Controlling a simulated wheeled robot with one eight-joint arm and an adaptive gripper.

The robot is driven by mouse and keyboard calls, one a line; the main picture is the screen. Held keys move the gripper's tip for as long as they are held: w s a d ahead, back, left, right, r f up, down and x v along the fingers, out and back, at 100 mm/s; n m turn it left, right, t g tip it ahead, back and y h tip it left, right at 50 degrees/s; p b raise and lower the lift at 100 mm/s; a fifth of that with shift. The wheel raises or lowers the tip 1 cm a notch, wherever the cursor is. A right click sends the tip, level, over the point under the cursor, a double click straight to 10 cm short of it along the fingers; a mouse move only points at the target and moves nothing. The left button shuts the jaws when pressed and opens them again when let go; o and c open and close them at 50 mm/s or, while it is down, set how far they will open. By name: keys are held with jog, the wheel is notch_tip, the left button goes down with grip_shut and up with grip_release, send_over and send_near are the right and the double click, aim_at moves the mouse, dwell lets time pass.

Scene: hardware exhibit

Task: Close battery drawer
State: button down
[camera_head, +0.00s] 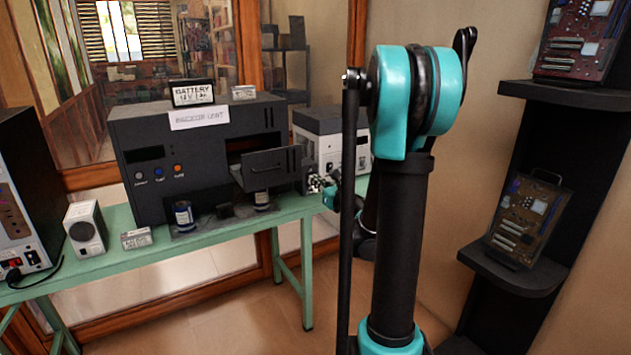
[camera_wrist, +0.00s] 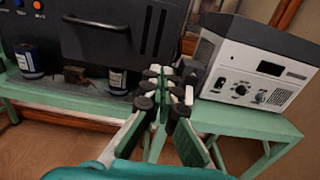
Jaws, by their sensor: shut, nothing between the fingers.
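The battery drawer (camera_head: 270,168) is a dark panel with a handle and slots, sticking out of the black backup unit (camera_head: 196,145). Its opening shows above and behind it in the head view. In the wrist view the drawer front (camera_wrist: 110,45) fills the upper left, its handle facing me. My gripper (camera_head: 318,184) is just right of the drawer front and slightly lower in the head view. In the wrist view its fingertips (camera_wrist: 170,78) are together and empty, near the drawer's lower right corner. I cannot tell whether they touch it.
A white and grey power box (camera_wrist: 258,68) stands close on the right. Cylindrical cells (camera_head: 184,216) stand below the drawer on the green table (camera_head: 140,255). A battery box (camera_head: 193,93) sits on the unit. A dark shelf (camera_head: 514,275) stands at right.

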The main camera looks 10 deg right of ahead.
aim_at(296, 166)
jog(key=x, duration=1.1)
jog(key=x, duration=1.8)
jog(key=shift+w+a+f, duration=0.1)
jog(key=shift+w, duration=0.25)
jog(key=shift+w+a, duration=0.1)
jog(key=shift+w, duration=0.2)
